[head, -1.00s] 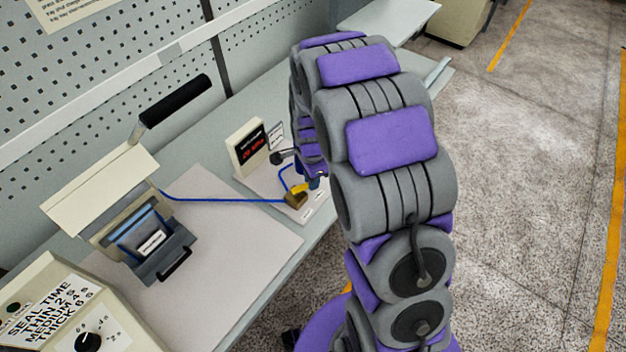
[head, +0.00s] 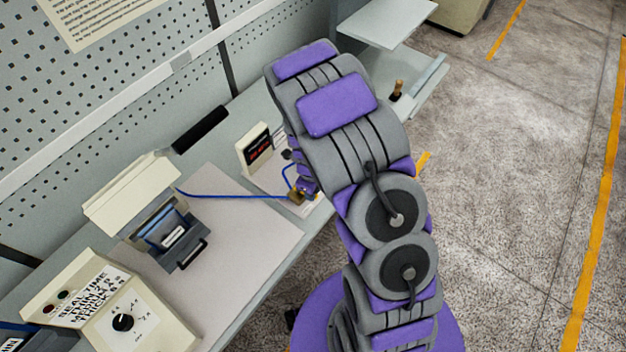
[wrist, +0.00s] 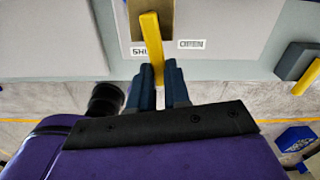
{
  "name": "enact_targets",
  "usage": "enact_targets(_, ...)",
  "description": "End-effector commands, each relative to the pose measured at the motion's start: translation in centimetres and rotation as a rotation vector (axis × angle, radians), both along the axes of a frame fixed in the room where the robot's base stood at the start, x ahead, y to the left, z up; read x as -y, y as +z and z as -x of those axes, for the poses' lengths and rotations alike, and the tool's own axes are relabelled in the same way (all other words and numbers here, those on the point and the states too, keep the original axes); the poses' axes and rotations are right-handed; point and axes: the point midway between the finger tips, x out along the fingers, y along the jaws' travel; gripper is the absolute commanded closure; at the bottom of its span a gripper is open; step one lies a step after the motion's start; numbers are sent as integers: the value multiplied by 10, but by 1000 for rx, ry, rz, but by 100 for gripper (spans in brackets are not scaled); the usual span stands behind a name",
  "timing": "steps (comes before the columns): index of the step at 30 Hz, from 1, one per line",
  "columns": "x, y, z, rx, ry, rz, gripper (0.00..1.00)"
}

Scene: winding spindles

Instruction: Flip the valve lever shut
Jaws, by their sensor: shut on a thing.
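The yellow valve lever (wrist: 152,45) sits on a brass valve body (wrist: 138,20) in the wrist view. It points down the picture between the SHUT label (wrist: 140,50) and the OPEN label (wrist: 192,44), covering the end of SHUT. My gripper (wrist: 161,80) has its two dark blue fingers on either side of the lever's free end and is shut on it. In the head view the brass valve body (head: 297,197) is at the bench's front edge, with a blue tube running to it. My arm hides much of the gripper and lever there.
A display box (head: 255,147) stands behind the valve. A sealer (head: 165,235) and a dial box (head: 115,310) are on the left. Open floor lies at the right.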

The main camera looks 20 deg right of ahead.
Motion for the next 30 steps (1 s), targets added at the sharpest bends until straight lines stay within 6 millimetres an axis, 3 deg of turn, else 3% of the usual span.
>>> enact_targets(12, -7, 3, 3, 8, -175, 1, 100)
enact_targets(28, -8, 1, 3, 9, -197, 0, 100)
enact_targets(29, -7, 1, 3, 10, -196, 0, 80)
enact_targets(30, -7, 1, 3, 9, -196, 0, 77)
